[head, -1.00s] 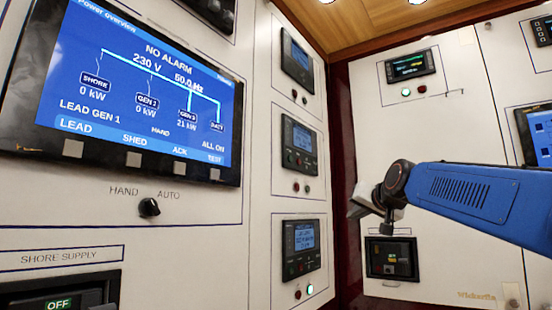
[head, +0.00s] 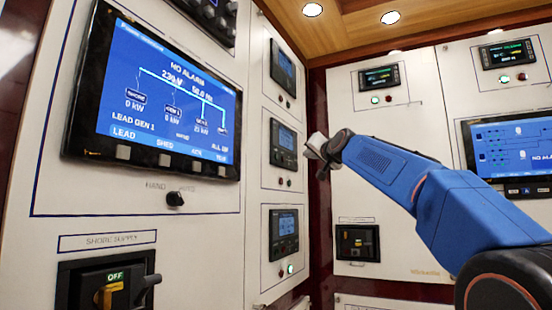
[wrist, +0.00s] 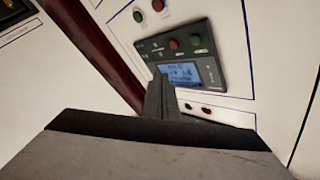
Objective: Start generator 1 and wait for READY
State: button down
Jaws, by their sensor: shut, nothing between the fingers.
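My gripper (head: 318,150) is in front of the column of three generator controllers, at about the height of the middle one. In the wrist view my gripper (wrist: 163,98) is shut and empty. Its tips overlap the edge of a controller's lit screen (wrist: 183,74); contact cannot be told. That controller looks upside down there, with red and green buttons (wrist: 173,45). In the head view stand the top controller (head: 283,68), middle controller (head: 285,145) and bottom controller (head: 284,232). A green lamp (head: 290,268) glows under the bottom one. Their labels are too small to read.
The large overview screen (head: 165,95) reads NO ALARM and LEAD GEN 1, with GEN 1 at 0 kW. Below it are a HAND/AUTO knob (head: 175,199) and a shore supply switch (head: 115,290) at OFF. A dark red post (head: 321,220) stands right of the controllers.

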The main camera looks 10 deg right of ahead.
jog(key=w+a, duration=0.5)
jog(key=a, duration=0.2)
dwell(0.5)
jog(key=shift+w+a, duration=0.15)
jog(key=shift+w, duration=0.05)
dwell(1.9)
jog(key=shift+w+a, duration=0.15)
jog(key=shift+a, duration=0.1)
jog(key=shift+w+a, duration=0.25)
jog(key=shift+a, duration=0.05)
dwell(1.0)
jog(key=shift+d, duration=0.1)
jog(key=shift+s+d, duration=0.5)
jog(key=shift+d, duration=0.05)
jog(key=shift+d, duration=0.15)
jog(key=shift+s+d, duration=0.75)
jog(key=shift+d, duration=0.2)
jog(key=shift+s+d, duration=0.7)
jog(key=shift+d, duration=0.25)
